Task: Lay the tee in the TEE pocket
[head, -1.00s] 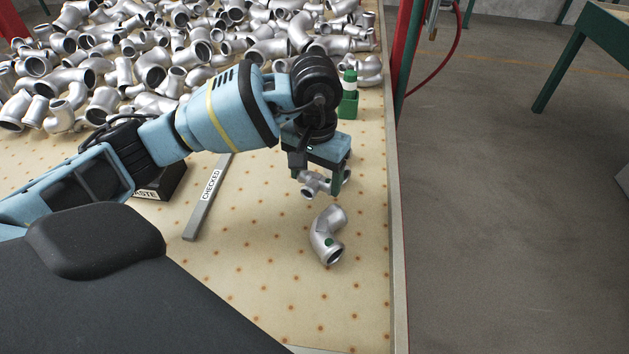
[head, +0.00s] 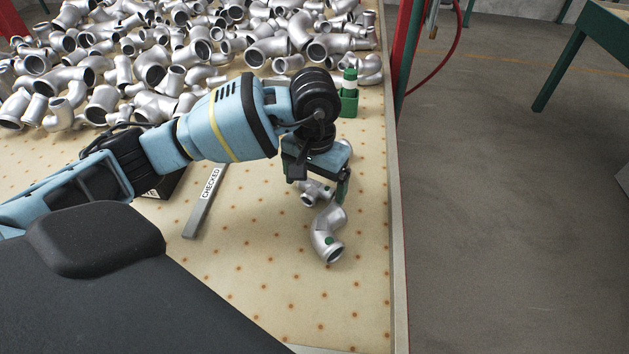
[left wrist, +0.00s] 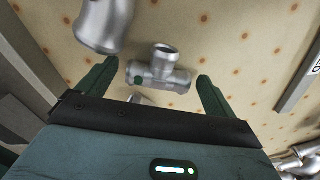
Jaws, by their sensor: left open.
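The tee (head: 316,190) is a silver pipe fitting with a green dot, lying on the spotted tabletop just behind a bent fitting. It also shows in the left wrist view (left wrist: 160,72), between the fingers, with gaps at its sides. My left gripper (left wrist: 157,72) is open and empty around it. In the head view the gripper (head: 321,186) hangs over the tee and hides part of it. My right gripper is not in view.
The bent silver fitting (head: 327,235) with a green dot lies close in front of the tee. A grey CHECKED bar (head: 204,204) and a dark box (head: 170,186) are to the left. A green-and-white bottle (head: 349,94) stands behind, and many fittings (head: 150,65) are heaped at the back.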

